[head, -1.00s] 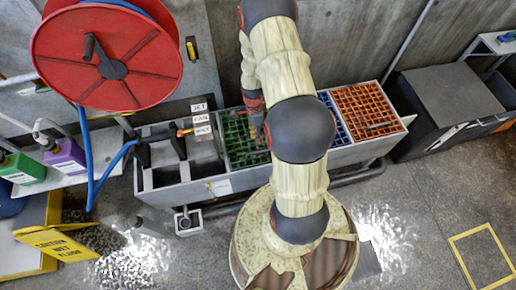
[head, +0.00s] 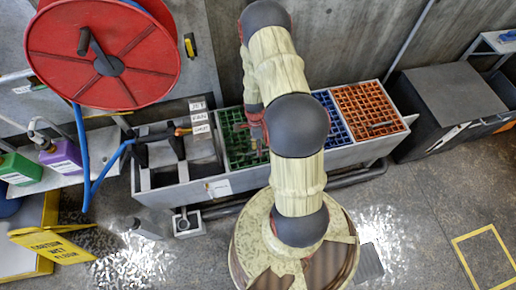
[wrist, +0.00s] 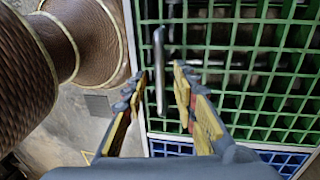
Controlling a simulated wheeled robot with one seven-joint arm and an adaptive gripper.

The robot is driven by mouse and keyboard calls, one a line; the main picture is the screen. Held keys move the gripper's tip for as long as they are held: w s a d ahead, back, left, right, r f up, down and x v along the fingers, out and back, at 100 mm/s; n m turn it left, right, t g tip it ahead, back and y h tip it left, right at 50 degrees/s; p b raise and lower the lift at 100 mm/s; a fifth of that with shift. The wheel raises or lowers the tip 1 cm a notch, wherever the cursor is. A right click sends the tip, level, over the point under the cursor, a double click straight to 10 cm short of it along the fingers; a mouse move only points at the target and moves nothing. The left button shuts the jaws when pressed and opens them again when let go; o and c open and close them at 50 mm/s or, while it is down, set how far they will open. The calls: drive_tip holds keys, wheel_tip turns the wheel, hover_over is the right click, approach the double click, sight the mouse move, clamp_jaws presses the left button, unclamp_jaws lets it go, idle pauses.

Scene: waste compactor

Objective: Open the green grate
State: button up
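The green grate (head: 240,152) covers one bay of the long grey trough, left of a blue grate. In the wrist view the green grate (wrist: 254,62) fills the upper right as a lattice of green bars and looks closed. A metal bar handle (wrist: 159,92) stands on it near its left side. My gripper (wrist: 160,78) is open, with one yellow-and-black finger on each side of the handle in the picture. I cannot tell whether either finger touches it. In the head view my arm partly hides the gripper and the grate.
A blue grate (head: 333,122) and an orange grate (head: 367,104) lie to the right. Labelled blocks (head: 201,117) and a blue hose (head: 108,168) are at the left. A red reel (head: 140,65) hangs at upper left. A yellow wet-floor sign (head: 52,245) lies at lower left.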

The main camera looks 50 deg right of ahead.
drive_tip(key=shift+c, duration=1.2)
drive_tip(key=c, duration=0.4)
clamp_jaws()
